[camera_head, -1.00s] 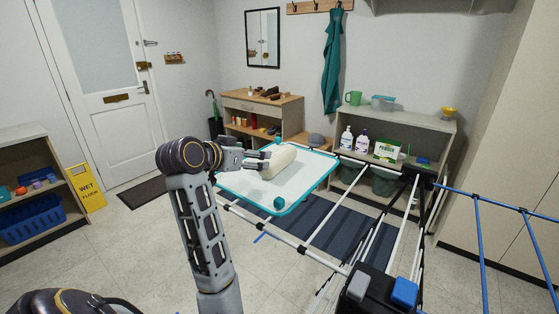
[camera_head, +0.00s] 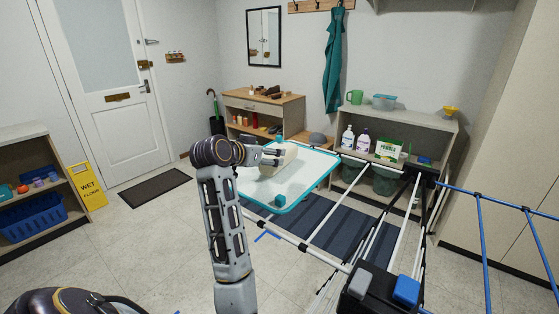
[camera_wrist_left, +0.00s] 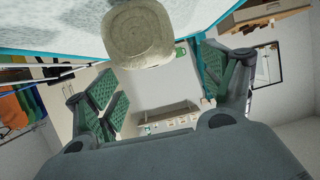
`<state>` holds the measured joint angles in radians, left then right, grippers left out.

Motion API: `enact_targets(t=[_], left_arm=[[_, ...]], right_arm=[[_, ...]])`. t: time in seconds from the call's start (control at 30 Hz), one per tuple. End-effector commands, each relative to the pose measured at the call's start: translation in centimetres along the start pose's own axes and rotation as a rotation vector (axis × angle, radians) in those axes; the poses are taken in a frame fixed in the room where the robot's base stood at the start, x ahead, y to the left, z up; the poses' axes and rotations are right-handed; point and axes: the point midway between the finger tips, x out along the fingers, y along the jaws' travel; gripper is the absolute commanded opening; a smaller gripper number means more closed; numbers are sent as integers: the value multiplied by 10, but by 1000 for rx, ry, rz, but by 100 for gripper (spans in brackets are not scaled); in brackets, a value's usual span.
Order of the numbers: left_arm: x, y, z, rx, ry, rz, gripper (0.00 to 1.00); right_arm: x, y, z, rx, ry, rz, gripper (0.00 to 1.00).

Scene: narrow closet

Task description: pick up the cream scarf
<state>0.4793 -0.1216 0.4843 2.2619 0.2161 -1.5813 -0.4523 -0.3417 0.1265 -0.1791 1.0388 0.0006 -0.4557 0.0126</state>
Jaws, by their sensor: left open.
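The cream scarf (camera_head: 270,165) is a thick roll lying on a white board with a teal rim (camera_head: 312,183). My left gripper (camera_head: 287,154) is open and lies over the scarf in the head view, hiding part of it. In the left wrist view, the round end of the scarf (camera_wrist_left: 138,35) shows at the top, between the lines of the two spread green-padded fingers of my gripper (camera_wrist_left: 158,80). I cannot tell whether either finger touches it. My right gripper is in neither view.
Small teal blocks, one at the board's near corner (camera_head: 280,199), sit on its rim. A drying rack with white rails (camera_head: 335,226) stands right of the board. A shelf with bottles and a powder box (camera_head: 389,149) is behind. A yellow sign (camera_head: 87,186) stands at left.

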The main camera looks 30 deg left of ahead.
Motion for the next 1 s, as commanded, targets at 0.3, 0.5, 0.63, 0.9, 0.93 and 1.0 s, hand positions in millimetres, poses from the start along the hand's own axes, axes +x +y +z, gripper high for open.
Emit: enact_targets(t=[0.3,0.5,0.63,0.9,0.93,1.0], left_arm=[[10,0,0,0,0,0,82],[10,0,0,0,0,0,82],[15,2,1,-1,-1,1,82],[42,8,5,-2,-1,3,82],[45,8,5,-2,0,1,82],[51,7,5,-1,-1,1,82]], right_arm=[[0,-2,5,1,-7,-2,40],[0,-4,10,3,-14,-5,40],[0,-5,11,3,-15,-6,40],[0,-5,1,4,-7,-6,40],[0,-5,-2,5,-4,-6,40],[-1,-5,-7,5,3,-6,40]])
